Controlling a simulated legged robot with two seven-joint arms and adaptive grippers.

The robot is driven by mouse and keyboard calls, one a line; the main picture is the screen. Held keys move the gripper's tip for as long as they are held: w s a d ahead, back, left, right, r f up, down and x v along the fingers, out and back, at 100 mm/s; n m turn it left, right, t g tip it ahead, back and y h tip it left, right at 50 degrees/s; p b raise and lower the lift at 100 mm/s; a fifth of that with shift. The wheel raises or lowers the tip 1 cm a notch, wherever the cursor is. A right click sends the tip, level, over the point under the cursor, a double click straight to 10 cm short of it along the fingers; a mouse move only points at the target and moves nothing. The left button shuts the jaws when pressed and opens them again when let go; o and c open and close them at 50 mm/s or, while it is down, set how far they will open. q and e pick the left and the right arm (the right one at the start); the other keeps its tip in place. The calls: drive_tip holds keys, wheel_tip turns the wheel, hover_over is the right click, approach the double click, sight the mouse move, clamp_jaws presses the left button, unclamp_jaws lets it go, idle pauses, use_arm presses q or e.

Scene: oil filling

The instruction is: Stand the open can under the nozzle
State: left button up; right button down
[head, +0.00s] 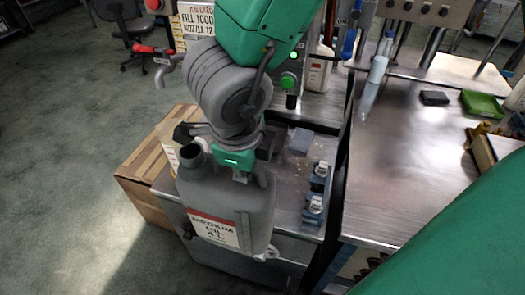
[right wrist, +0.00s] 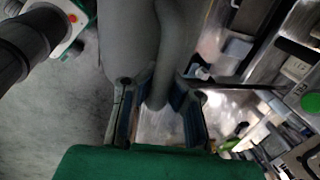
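The grey oil can (head: 255,215), with a red and white motor oil label, stands nearly upright in the picture. Its uncapped neck (head: 190,153) faces up at its left shoulder. My right gripper (head: 238,172) is at the can's top handle. In the right wrist view, the handle (right wrist: 165,55) runs down between the two fingers of this gripper (right wrist: 158,110), which look shut on it. The can overlaps the front of the metal bench; its contact with any surface is not clear. A dark nozzle-like tip (head: 291,101) points down below a green button, behind and right of the can. My left gripper is out of view.
Small blue and metal fixtures (head: 314,207) stand on the bench right of the can. A wooden crate (head: 140,185) is at the left. A second metal table (head: 395,180) lies right, largely clear in front, with a green tray (head: 482,105) farther back.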

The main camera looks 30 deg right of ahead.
drive_tip(key=w+d+f+p, duration=0.1)
drive_tip(key=w+d+f, duration=0.2)
drive_tip(key=w+d, duration=0.6)
drive_tip(key=shift+d+f, duration=0.25)
drive_tip(key=shift+d, duration=0.75)
drive_tip(key=shift+f, duration=0.15)
drive_tip(key=c, duration=1.9)
unclamp_jaws()
drive_tip(key=shift+o, duration=0.9)
